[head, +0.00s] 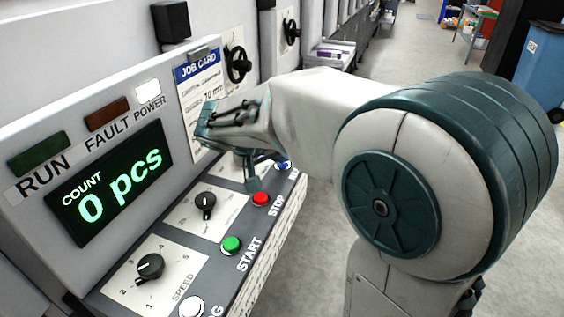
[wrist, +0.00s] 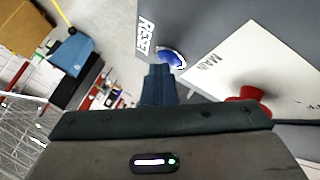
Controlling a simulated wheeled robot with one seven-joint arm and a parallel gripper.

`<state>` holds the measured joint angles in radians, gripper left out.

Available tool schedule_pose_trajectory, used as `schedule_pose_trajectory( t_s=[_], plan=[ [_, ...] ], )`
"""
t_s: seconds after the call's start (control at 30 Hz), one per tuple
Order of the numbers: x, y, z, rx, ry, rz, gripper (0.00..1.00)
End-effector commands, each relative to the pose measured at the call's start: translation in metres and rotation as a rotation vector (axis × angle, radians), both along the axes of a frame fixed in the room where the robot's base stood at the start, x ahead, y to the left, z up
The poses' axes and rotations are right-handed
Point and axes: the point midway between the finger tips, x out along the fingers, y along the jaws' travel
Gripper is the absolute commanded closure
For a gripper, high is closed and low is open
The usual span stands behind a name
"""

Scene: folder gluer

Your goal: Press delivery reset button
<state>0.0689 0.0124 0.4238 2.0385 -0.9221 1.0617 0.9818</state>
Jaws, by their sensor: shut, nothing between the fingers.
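The blue reset button (wrist: 172,58) with its RESET label (wrist: 147,36) sits on the grey panel in the wrist view. In the head view the blue button (head: 283,165) shows at the far end of the button row, partly hidden by my arm. My gripper (wrist: 158,70) is shut and empty, its fingertips close beside the blue button; I cannot tell whether they touch it. In the head view my gripper (head: 253,184) points down over the panel, just beyond the red STOP button (head: 261,199).
A green START button (head: 231,244), black knobs (head: 150,266) and a white button (head: 191,307) line the panel. The display (head: 110,184) reads 0 pcs; the POWER lamp (head: 148,91) is white. A red knob (wrist: 247,98) by the MAIN label stands right of my gripper.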

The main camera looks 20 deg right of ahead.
Motion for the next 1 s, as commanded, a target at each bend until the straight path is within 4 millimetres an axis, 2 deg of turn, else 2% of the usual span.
schedule_pose_trajectory(
  t_s=[0.17,0.43,0.83,1.0],
  plan=[
    [0.000,0.000,0.002,0.000,0.003,-0.001,1.00],
    [0.000,0.000,0.016,0.000,0.002,0.000,1.00],
    [0.000,0.000,0.019,0.000,0.001,-0.001,1.00],
    [0.000,0.000,0.032,0.000,0.001,0.001,1.00]
  ],
)
